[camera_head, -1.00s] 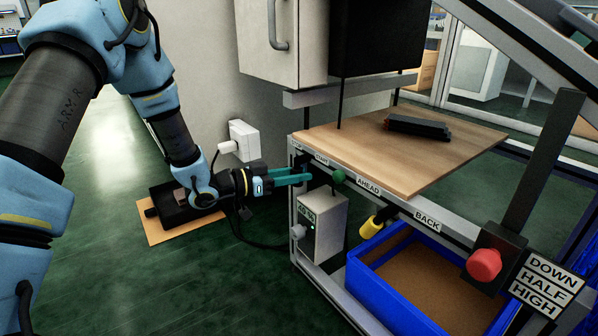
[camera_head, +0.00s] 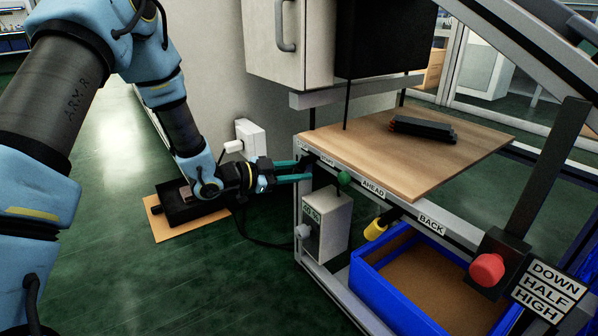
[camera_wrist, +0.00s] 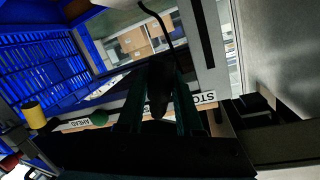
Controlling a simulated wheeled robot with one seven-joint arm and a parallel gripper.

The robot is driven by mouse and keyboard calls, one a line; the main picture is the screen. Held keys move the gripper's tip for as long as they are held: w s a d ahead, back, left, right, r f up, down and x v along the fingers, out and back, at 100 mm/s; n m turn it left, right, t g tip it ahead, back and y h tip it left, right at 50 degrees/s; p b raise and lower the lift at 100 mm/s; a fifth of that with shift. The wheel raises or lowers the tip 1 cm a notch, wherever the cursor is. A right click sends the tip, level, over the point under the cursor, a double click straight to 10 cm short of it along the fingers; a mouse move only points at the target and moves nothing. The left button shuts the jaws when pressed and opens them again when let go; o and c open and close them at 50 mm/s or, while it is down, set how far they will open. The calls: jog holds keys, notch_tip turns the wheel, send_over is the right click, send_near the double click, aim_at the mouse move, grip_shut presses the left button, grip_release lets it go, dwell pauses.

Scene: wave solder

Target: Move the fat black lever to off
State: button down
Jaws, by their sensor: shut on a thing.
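A fat black lever (camera_wrist: 158,92) is between the two dark teal fingers of my gripper (camera_wrist: 160,112) in the wrist view, beside a label whose visible letters read "STO". In the head view my gripper (camera_head: 306,170) reaches the left end of the bench's front rail, just under the wooden top. It is shut on the black lever, which is mostly hidden there by the fingers and the rail. A label reading AHEAD (camera_head: 373,189) and one reading BACK (camera_head: 431,224) are farther right along the rail.
A green knob (camera_head: 344,178) is close right of my gripper, with a yellow knob (camera_head: 375,230) farther along. A grey box (camera_head: 326,222) hangs below. A blue bin (camera_head: 372,292) is under the bench.

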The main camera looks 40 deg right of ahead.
jog(key=c, duration=0.6)
grip_release()
jog(key=p+v, duration=0.3)
jog(key=v, duration=0.7)
jog(key=shift+w+a, duration=0.15)
jog(key=shift+a, duration=0.25)
